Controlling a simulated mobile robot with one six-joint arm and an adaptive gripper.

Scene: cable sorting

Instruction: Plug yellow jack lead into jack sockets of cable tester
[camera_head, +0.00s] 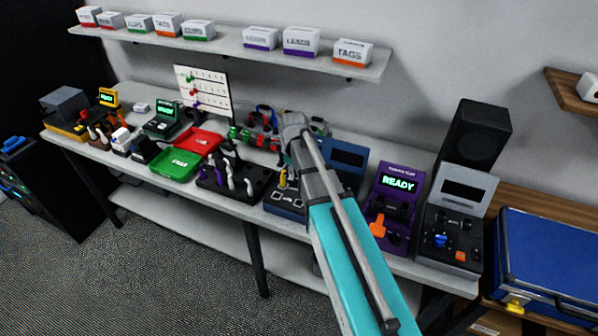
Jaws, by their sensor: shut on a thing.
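The yellow jack lead (283,177) shows as a small upright yellow piece just above the front left of a blue unit, which looks like the cable tester (284,202). The tester's base has light-outlined sockets, and its dark blue screen panel (348,155) rises behind my arm. My gripper (286,168) points down over the base and is shut on the yellow lead. My arm hides most of the gripper and the middle of the tester. I cannot tell whether the lead's tip touches a socket.
Right of my arm stand a purple unit (397,190) reading READY with an orange plug and a grey unit (459,225). Left are a black holder (238,180) with leads, a green tray (175,163) and a red tray (200,141). A shelf (225,46) with boxes hangs above.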

